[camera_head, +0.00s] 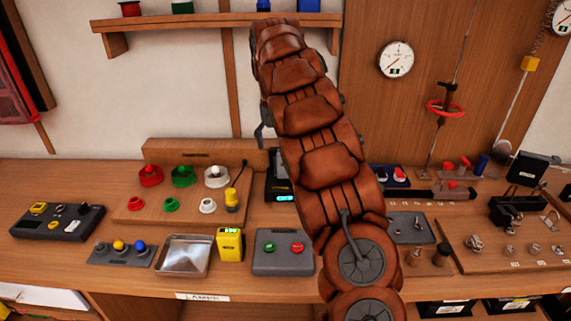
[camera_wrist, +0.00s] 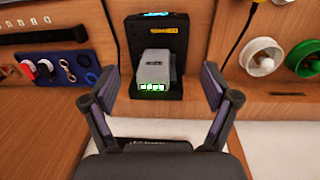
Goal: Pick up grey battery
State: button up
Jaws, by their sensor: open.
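The grey battery (camera_wrist: 152,66) sits in a black charger dock (camera_wrist: 131,38), with a row of green lights along its near end. A cyan display glows on the dock. My open gripper (camera_wrist: 159,82) has one finger on each side of the battery in the wrist view, with a gap to it on both sides; nothing is between the fingers' pads in contact. How far the fingertips stand from the battery is hard to tell. In the head view my arm covers the battery and gripper; only part of the dock (camera_head: 280,190) shows beside it.
In the wrist view, white and green spools (camera_wrist: 261,56) stand to the right, and small coloured tags and rings (camera_wrist: 62,70) lie to the left. In the head view, a yellow device (camera_head: 229,244), a metal tray (camera_head: 185,256) and a grey button box (camera_head: 283,262) stand along the bench.

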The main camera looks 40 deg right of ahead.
aim_at(285, 179)
jog(key=w+d, duration=0.1)
jog(key=w+d+f, duration=0.2)
jog(key=d, duration=0.1)
jog(key=shift+w+d+f+t+y, duration=0.2)
jog(key=shift+d+f+t+y, duration=0.1)
jog(key=shift+d, duration=0.1)
jog(key=shift+f+p, duration=0.45)
jog(key=shift+f, duration=0.75)
jog(key=shift+s+f+p, duration=0.3)
jog(key=shift+f+p, duration=0.25)
jog(key=shift+f, duration=0.35)
jog(key=shift+a+f+p, duration=0.1)
jog(key=shift+f+p, duration=0.35)
jog(key=shift+f, duration=1.25)
jog(key=c, duration=1.5)
jog(key=shift+r, duration=0.15)
